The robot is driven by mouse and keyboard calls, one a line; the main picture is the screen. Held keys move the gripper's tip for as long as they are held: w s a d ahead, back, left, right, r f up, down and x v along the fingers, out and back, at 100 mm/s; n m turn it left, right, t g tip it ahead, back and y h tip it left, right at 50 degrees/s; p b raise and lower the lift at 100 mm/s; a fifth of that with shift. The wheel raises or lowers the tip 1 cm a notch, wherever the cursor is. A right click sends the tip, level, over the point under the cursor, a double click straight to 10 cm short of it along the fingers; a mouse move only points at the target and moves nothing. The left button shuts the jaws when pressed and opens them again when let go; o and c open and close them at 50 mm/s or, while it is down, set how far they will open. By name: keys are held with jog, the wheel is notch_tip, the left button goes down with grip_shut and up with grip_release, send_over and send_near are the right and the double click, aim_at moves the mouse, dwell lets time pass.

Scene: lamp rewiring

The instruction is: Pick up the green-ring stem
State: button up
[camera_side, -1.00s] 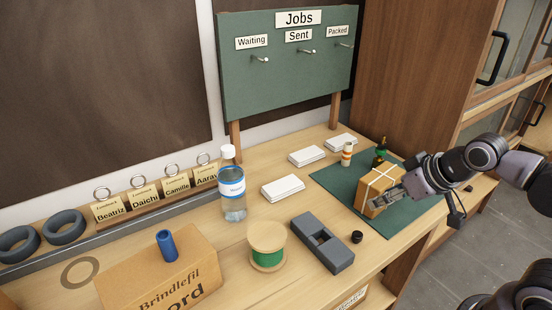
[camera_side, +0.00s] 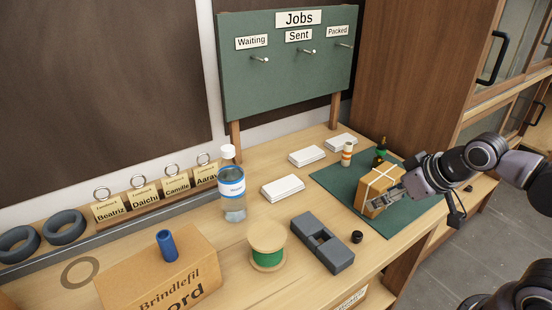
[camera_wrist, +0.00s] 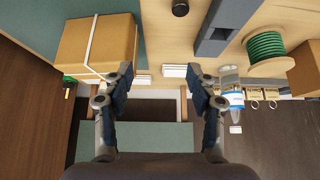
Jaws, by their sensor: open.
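A dark upright piece with green on it (camera_side: 380,152) stands on the green mat behind the parcel in the side view. It looks like the green-ring stem, but its lower part is hidden by the parcel and its ring is too small to make out. In the wrist view a bit of green (camera_wrist: 69,80) shows at the parcel's left edge. My gripper (camera_wrist: 160,78) is open, with nothing between its fingers. In the side view my gripper (camera_side: 388,198) is close beside the parcel; I cannot tell whether they touch.
The tied brown parcel (camera_side: 376,189) lies between my gripper and the green piece on the mat (camera_side: 420,207). An orange-and-white striped piece (camera_side: 347,154) stands left of it. A grey block (camera_side: 322,243), green spool (camera_side: 267,253) and bottle (camera_side: 231,187) stand further left.

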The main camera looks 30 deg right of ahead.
notch_tip(320, 180, up, 4)
jog(key=n+g+h, duration=0.2)
jog(key=n+g, duration=0.5)
jog(key=n, duration=1.4)
send_over(383, 143)
jog(key=a, duration=0.1)
jog(key=f, duration=0.5)
jog(key=shift+w+d, duration=0.35)
jog(key=shift+d+f, duration=0.2)
jog(key=shift+f, duration=0.7)
jog(key=shift+d+f, duration=0.2)
jog(key=shift+f, duration=0.65)
jog(key=shift+d+f, duration=0.2)
jog(key=shift+f, duration=0.7)
jog(key=shift+s, duration=0.1)
grip_shut()
